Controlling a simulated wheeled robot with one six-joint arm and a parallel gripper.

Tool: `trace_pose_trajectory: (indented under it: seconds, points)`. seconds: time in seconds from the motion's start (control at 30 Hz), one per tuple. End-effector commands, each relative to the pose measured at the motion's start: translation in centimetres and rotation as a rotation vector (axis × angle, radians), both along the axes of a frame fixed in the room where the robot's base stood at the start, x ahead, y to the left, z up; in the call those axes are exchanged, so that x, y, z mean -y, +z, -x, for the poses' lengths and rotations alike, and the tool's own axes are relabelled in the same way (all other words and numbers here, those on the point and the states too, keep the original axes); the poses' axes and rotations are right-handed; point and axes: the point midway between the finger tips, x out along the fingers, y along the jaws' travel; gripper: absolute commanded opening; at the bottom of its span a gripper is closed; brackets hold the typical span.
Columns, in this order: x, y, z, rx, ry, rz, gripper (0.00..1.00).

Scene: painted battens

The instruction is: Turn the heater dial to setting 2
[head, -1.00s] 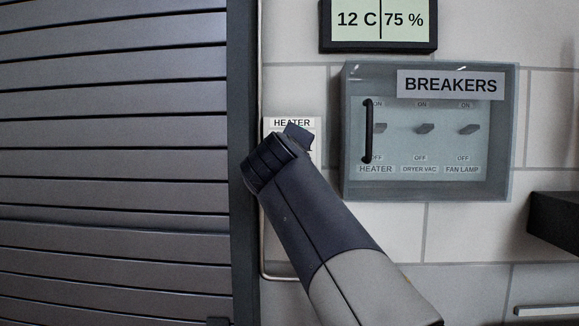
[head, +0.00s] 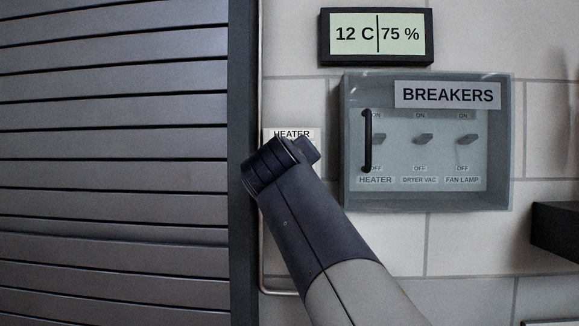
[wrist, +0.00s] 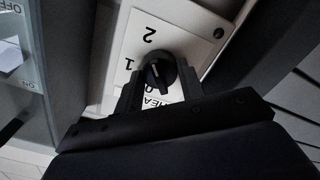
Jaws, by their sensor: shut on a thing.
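The heater dial (wrist: 156,73) is a dark round knob on a white plate marked 2, 1 and 0, with a partly covered HEATER label. My gripper (wrist: 158,84) is shut on the dial, one finger at each side, in the wrist view. A pale line on the knob runs towards the 0 side, away from the 2; its exact setting is hard to tell. In the head view my wrist covers the dial, and only the top of the heater plate (head: 291,134) with its label shows.
A clear-covered breaker box (head: 427,190) with a dark handle and several switches is to the right of the plate. A display (head: 377,34) above it reads 12 C and 75 %. A grey slatted shutter (head: 115,150) fills the left. A dark block (head: 556,232) juts in at right.

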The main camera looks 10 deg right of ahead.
Motion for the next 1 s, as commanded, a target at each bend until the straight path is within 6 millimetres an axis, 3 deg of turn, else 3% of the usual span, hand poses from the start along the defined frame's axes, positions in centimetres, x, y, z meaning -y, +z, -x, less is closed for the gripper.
trace_pose_trajectory:
  seconds: [0.17, 0.2, 0.43, 0.77, 1.0]
  points:
    - [0.0, -0.2, -0.1, -0.005, 0.000, -0.002, 0.14]
    - [0.0, -0.2, -0.1, -0.004, -0.001, -0.001, 0.40]
    - [0.0, -0.1, 0.0, -0.002, 0.000, -0.001, 0.58]
    - [-0.2, -0.1, 0.5, 0.000, 0.001, 0.000, 0.58]
    - [-1.6, -0.1, 4.6, 0.002, 0.005, 0.001, 0.58]
